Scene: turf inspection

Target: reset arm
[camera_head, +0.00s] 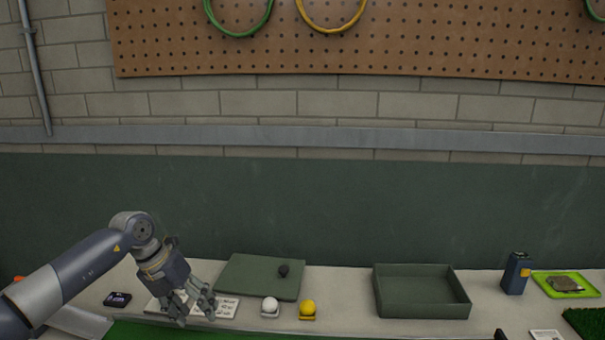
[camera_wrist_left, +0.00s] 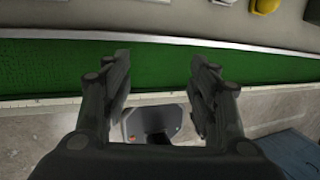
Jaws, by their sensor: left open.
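My left arm (camera_head: 75,268) reaches in from the left of the head view. Its gripper (camera_head: 195,318) hangs above the front part of the bench, with its fingers apart and nothing between them. In the left wrist view the two dark fingers of this gripper (camera_wrist_left: 160,75) stand wide apart over a green strip (camera_wrist_left: 160,65) along the bench front. My right gripper does not show clearly in either view.
A small black device (camera_head: 118,299) lies left of the gripper.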

